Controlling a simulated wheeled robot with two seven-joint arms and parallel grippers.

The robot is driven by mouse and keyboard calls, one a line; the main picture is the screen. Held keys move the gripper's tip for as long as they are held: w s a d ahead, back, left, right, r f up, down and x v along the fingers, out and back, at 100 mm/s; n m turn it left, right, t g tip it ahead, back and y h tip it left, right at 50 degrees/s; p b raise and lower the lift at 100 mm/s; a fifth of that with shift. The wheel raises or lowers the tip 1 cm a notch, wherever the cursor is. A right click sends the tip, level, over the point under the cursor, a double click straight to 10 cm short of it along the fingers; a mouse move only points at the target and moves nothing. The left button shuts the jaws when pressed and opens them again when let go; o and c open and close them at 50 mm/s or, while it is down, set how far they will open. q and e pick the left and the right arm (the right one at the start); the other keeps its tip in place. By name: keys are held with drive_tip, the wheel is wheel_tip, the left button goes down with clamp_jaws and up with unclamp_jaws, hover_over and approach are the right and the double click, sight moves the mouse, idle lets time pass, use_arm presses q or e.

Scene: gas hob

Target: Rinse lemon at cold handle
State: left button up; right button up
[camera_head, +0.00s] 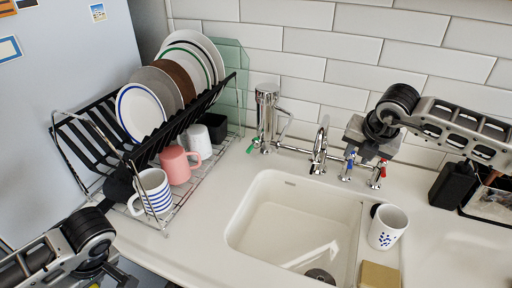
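Two taps stand behind the white sink (250,200): one with a blue-marked handle (347,166), which looks like the cold handle, and one with a red-marked handle (377,173). The spout (319,150) is to their left; I see no clear water stream. My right gripper (362,148) is just above and behind the blue handle; contact and finger gap are unclear. My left gripper is at the bottom left, mostly cut off by the frame edge. A small yellow patch (94,285) shows beside it, perhaps the lemon, but I cannot tell if it is held.
A dish rack (160,222) with plates and mugs stands left of the sink. A white mug with blue spots (388,227) and a tan sponge-like block (379,276) are at the sink's right. A dark bottle (452,185) is further right. The front right counter is clear.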

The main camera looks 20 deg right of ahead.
drive_tip(key=v, duration=0.8)
drive_tip(key=shift+r+b, duration=0.15)
drive_tip(key=shift+b, duration=0.3)
drive_tip(key=shift+s, duration=0.1)
